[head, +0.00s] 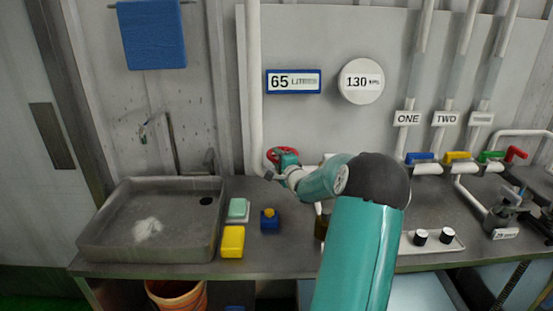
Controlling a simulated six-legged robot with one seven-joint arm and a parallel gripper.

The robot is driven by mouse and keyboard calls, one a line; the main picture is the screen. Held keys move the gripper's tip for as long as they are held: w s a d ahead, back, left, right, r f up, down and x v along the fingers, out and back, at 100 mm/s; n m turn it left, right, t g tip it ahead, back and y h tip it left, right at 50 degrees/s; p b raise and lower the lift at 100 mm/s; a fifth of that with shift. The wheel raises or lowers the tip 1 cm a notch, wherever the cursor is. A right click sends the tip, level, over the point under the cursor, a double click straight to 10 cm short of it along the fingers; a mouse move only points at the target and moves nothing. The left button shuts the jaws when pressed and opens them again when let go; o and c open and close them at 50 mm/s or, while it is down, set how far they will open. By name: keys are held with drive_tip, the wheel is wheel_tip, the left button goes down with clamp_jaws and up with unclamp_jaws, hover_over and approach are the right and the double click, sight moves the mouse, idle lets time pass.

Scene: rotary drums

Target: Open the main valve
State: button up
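A red round handwheel (292,152) sits low on the wall by the thick white vertical pipe (255,90); I take it to be the main valve. My arm reaches forward and left from the bottom of the head view. My gripper (273,167) is at the wheel and covers its lower part. Only the wheel's upper rim shows clearly. The fingers are too small and partly hidden to tell whether they are shut on the rim.
A metal sink (100,225) stands left on the counter. A yellow sponge (232,242) and a blue item (269,224) lie near the middle. At right are blue (420,156), yellow (457,156), green (491,156) and red (516,153) valve handles and a knob panel (433,240).

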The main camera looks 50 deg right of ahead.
drive_tip(key=shift+w+d, duration=0.15)
drive_tip(key=shift+w, duration=0.3)
clamp_jaws()
